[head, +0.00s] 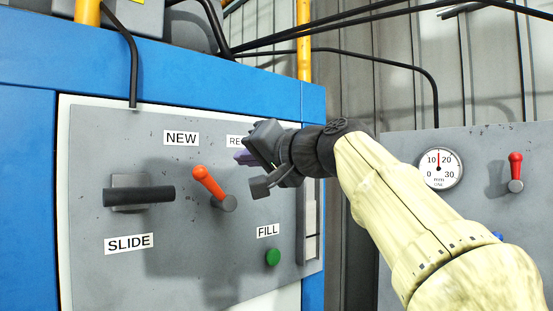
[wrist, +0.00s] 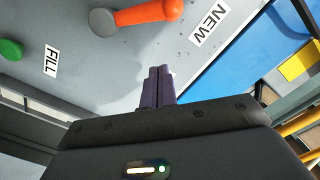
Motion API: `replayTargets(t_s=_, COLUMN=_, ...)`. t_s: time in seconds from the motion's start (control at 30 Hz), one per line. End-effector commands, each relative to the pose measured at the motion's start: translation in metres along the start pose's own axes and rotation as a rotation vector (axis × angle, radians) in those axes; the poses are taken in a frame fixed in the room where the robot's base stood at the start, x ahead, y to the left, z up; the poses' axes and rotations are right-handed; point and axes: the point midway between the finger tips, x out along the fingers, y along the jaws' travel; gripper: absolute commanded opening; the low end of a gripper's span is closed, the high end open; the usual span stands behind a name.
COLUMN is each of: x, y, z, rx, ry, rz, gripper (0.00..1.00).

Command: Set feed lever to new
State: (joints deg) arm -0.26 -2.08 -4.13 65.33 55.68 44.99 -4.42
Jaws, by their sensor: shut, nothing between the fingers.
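The feed lever (head: 208,185) is orange with a grey pivot on the grey panel. It tilts up and left from its pivot, toward the NEW label (head: 181,138). A second label starting "RE" (head: 236,141) is partly hidden behind my gripper. My gripper (head: 244,157) is to the right of the lever, in front of the panel, apart from the lever. In the wrist view the lever (wrist: 150,13) lies at the top, beyond the closed purple fingers (wrist: 158,72). The fingers are together and empty.
The SLIDE handle (head: 140,196) is a black bar left of the lever. A green FILL button (head: 272,257) is below right. A second panel at right has a gauge (head: 438,168) and a red lever (head: 516,170). Black cables hang above.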

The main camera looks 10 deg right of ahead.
Motion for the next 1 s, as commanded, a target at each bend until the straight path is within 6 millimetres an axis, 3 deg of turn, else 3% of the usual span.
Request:
replayTargets(t_s=0.3, x=-0.057, y=0.003, z=0.003, rx=-0.001, ry=0.004, rz=0.0, gripper=0.0)
replayTargets(t_s=0.43, x=-0.073, y=0.001, z=0.002, rx=0.0, ry=0.003, rz=-0.001, gripper=0.0)
replayTargets(t_s=1.0, x=-0.078, y=0.0, z=0.001, rx=0.001, ry=0.0, rz=0.0, gripper=0.0)
